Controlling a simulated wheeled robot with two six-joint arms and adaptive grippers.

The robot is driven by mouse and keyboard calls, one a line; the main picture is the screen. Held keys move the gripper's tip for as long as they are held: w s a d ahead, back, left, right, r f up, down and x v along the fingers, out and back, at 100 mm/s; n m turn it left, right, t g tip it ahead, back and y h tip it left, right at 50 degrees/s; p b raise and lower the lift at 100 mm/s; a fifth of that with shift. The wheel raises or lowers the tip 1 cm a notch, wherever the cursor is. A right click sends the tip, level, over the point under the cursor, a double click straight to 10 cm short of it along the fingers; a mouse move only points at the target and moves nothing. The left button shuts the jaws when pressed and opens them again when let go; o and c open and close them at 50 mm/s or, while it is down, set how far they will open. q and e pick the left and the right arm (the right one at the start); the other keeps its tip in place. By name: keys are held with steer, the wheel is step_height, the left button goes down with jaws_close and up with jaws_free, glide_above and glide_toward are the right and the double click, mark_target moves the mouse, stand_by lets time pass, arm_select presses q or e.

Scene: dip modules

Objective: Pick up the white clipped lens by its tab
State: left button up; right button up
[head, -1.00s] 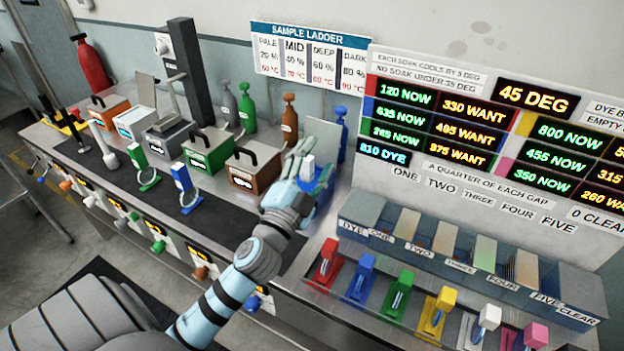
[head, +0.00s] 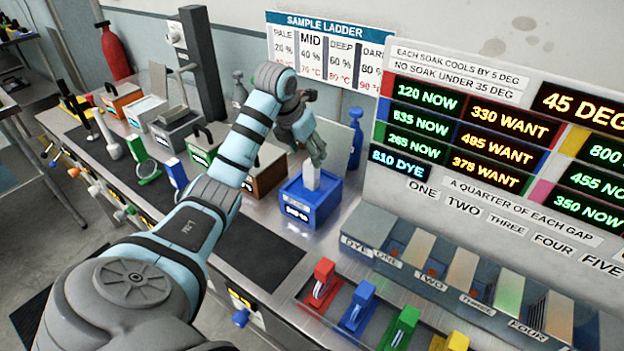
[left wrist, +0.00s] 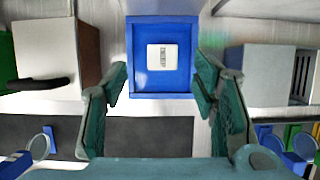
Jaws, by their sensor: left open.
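A white upright tab (head: 311,175) stands out of the top of the blue box (head: 309,205) below the sample ladder. If this is the clipped lens, its lower part is hidden in the box. In the left wrist view the tab (left wrist: 162,57) is a white square with a grey strip, centred on the blue box (left wrist: 160,91). My left gripper (head: 314,152) is just above the tab. In the left wrist view the gripper (left wrist: 162,85) is open, its fingers apart and empty. My right gripper is out of view.
A brown box (head: 268,170) stands left of the blue box. Another white tabbed piece (head: 108,137) stands far left. Red (head: 322,280), blue (head: 360,305) and green (head: 402,328) tabbed pieces line the front right. A blue bottle (head: 356,137) stands behind.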

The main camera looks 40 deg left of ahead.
mark_target(311, 164)
arm_select(q)
steer(key=x, duration=0.6)
steer(key=shift+d, duration=0.15)
jaws_close()
